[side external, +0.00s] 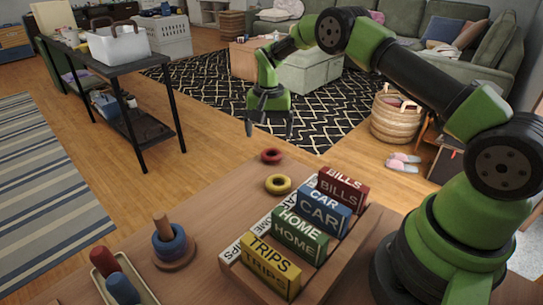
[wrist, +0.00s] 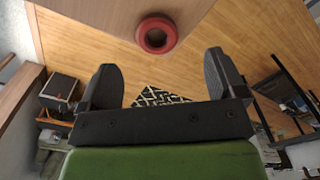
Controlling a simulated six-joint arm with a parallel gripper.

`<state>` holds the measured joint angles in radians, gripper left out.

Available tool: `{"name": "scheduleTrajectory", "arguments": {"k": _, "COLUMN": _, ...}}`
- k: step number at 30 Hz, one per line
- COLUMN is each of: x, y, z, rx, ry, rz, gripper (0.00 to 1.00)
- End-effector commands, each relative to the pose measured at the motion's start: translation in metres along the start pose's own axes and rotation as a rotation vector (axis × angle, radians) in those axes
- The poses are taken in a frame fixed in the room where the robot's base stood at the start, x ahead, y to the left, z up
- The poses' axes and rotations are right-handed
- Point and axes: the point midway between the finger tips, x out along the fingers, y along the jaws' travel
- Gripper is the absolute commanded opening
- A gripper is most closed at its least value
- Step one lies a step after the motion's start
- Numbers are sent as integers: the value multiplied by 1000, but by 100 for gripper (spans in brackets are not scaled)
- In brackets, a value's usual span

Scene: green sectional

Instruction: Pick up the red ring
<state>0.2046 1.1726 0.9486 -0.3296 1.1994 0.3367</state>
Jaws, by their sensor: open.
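The red ring (side external: 271,156) lies flat near the far edge of the wooden table. It also shows in the wrist view (wrist: 144,34), at the top centre, beyond my fingertips. My gripper (side external: 269,130) is open and empty, raised above and apart from the ring. In the wrist view its two dark fingers (wrist: 163,72) are spread wide with nothing between them.
A yellow ring (side external: 278,185) lies close to the red one. A box of labelled blocks (side external: 230,256) stands at the right. A peg with blue rings (side external: 172,247) and a tray with red and blue pegs (side external: 143,290) are at the left. The table's middle (side external: 222,215) is clear.

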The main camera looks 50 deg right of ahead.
Motion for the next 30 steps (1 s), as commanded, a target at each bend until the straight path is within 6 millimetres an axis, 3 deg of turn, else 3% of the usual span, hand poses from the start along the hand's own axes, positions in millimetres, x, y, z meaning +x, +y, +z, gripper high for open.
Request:
{"name": "scheduleTrajectory", "arguments": {"k": 16, "x": 68, "y": 7, "z": -5, "rx": 1, "ry": -1, "rz": 1, "gripper": 89}}
{"name": "scheduleTrajectory", "arguments": {"k": 26, "x": 75, "y": 6, "z": -6, "rx": 1, "ry": 3, "rz": -1, "gripper": 89}}
{"name": "scheduleTrajectory", "arguments": {"k": 30, "x": 75, "y": 6, "z": -6, "rx": 1, "ry": 3, "rz": 0, "gripper": 57}}
